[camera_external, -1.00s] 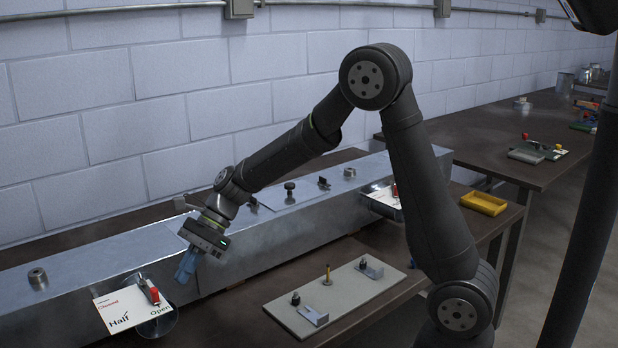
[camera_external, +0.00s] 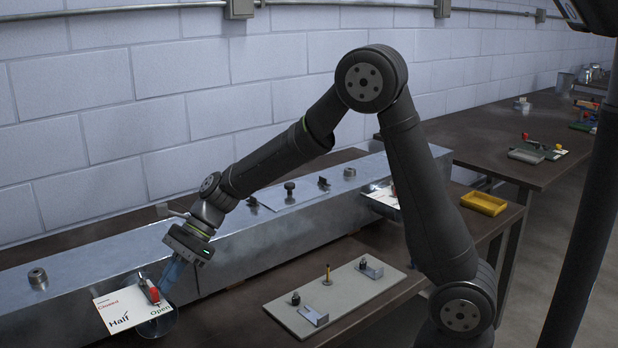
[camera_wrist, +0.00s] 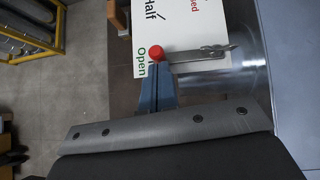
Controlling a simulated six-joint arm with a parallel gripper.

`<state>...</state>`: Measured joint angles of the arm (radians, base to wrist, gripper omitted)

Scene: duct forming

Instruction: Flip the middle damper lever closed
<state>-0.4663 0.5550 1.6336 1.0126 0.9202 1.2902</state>
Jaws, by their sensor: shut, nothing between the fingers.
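A damper lever with a red knob (camera_external: 153,294) is on the front of the metal duct, over a white card (camera_external: 116,308) marked Closed, Half and Open. In the wrist view, the red knob (camera_wrist: 157,54) is beside the word Open, and its metal lever arm (camera_wrist: 195,54) runs right to the pivot. My gripper (camera_external: 167,287) is shut and empty, its blue fingers pointing down just right of the knob. In the wrist view, my fingertips (camera_wrist: 157,70) are right at the knob; I cannot tell whether they touch it. Another damper card (camera_external: 380,194) is partly hidden behind my arm.
The long metal duct (camera_external: 270,232) runs along the wall, with several knobs and fittings on top. A grey board (camera_external: 335,290) with small parts lies on the bench to the right. A yellow tray (camera_external: 484,204) sits farther right. The bench between board and lever is clear.

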